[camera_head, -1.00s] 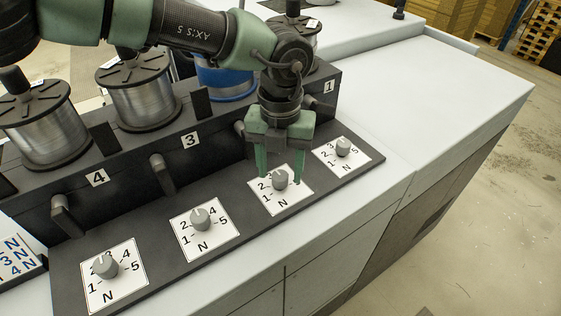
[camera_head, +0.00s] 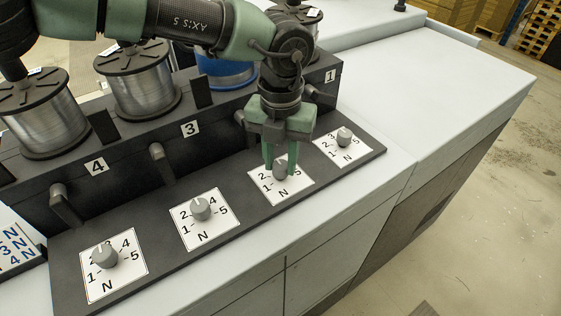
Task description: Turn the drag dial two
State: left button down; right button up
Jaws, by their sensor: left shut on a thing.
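Several grey drag dials stand on white numbered plates along a black panel (camera_head: 160,251). My left gripper (camera_head: 280,172) points down over the second dial from the right, and its green fingers are shut on that dial (camera_head: 281,171). The fingers hide part of the dial and its upper numbers; the N and 1 on its plate (camera_head: 297,193) show. The other dials, at the far right (camera_head: 344,137), left of the gripper (camera_head: 200,209) and at the far left (camera_head: 104,255), are untouched. My right gripper is not in view.
Wire spools (camera_head: 137,82) stand on the black housing behind the panel, with a blue spool (camera_head: 226,72) behind my arm. Handles such as this one (camera_head: 160,163) stick out of the housing front. The white machine top (camera_head: 430,90) at the right is clear.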

aim_at(282, 164)
pick_arm(q)
jog(key=m+b, duration=0.2)
jog(key=b, duration=0.1)
jog(key=m+b, duration=0.1)
jog(key=m, duration=0.1)
jog(key=shift+w+f, duration=0.1)
jog(key=shift+f, duration=0.15)
jog(key=shift+r+m+b, duration=0.1)
jog(key=shift+m+b, duration=0.95)
jog(key=shift+m, duration=0.05)
jog(key=shift+r+m+b, duration=0.1)
jog(key=shift+m+b, duration=0.5)
jog(key=shift+m, duration=0.6)
jog(key=shift+r, duration=0.1)
jog(key=c, duration=1.1)
grip_release()
jog(key=shift+d, duration=0.1)
jog(key=shift+o, duration=0.2)
jog(key=shift+r, duration=0.1)
notch_tip(282, 164, up, 6)
jog(key=shift+r+b, duration=0.1)
jog(key=shift+b, duration=0.8)
jog(key=shift+r, duration=0.65)
